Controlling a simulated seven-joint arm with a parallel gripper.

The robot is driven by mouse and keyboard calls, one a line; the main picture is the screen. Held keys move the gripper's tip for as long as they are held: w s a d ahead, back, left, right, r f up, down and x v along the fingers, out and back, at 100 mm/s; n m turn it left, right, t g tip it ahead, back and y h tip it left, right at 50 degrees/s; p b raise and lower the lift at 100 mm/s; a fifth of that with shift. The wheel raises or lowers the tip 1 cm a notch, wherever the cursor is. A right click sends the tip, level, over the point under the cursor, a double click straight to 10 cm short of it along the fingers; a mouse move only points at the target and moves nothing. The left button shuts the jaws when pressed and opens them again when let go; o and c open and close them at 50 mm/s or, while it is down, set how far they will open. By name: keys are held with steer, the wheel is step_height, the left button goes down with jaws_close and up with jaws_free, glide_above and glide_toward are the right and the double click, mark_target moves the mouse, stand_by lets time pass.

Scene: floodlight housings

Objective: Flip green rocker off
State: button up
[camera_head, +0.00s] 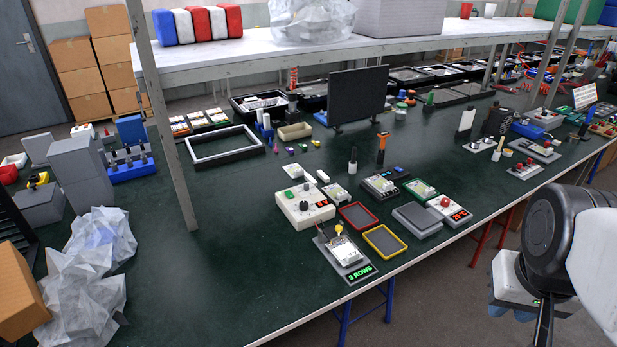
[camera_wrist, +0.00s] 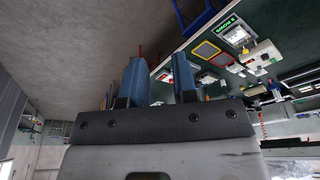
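A white control box (camera_head: 304,206) sits near the middle of the table in the head view. It has a small green part (camera_head: 289,195) on top, a dark knob and a red-marked display. The green part looks like a rocker, but its on or off position is too small to tell. The box also shows in the wrist view (camera_wrist: 262,56), small and far off. My gripper (camera_wrist: 160,80) shows two blue fingers, apart with nothing between them. It is off the table's front edge at the right, away from the box.
A "3 ROWS" device (camera_head: 343,252), a red tray (camera_head: 358,216) and a yellow tray (camera_head: 385,241) lie near the box. A device with a green-framed panel (camera_head: 421,188) stands behind right. A shelf post (camera_head: 172,140) rises at left.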

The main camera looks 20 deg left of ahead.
steer(key=shift+w+a+r, duration=0.1)
steer(key=shift+w+r, duration=0.1)
steer(key=shift+w, duration=0.2)
jaws_close()
steer(key=w+a+r+m, duration=0.1)
steer(key=w+a, duration=0.5)
steer(key=w, duration=0.5)
steer(key=w+a+r+m+h, duration=0.1)
steer(key=w+a+m, duration=0.1)
steer(key=w+a, duration=0.65)
steer(key=w+a+r+m, duration=0.1)
steer(key=w+a, duration=0.3)
steer(key=w, duration=0.9)
steer(key=w+a+f+m, duration=0.1)
steer(key=w+a+f, duration=0.5)
steer(key=a, duration=0.6)
steer(key=w+a+f+m, duration=0.2)
steer(key=w+a+f, duration=0.4)
steer(key=a, duration=0.6)
steer(key=w+a+f+m+h, duration=0.1)
steer(key=w+a+f, duration=0.5)
steer(key=a, duration=0.6)
steer(key=shift+w+f+m, duration=0.35)
steer(key=shift+f+m, duration=0.05)
steer(key=shift+f, duration=0.15)
steer(key=shift+d, duration=0.1)
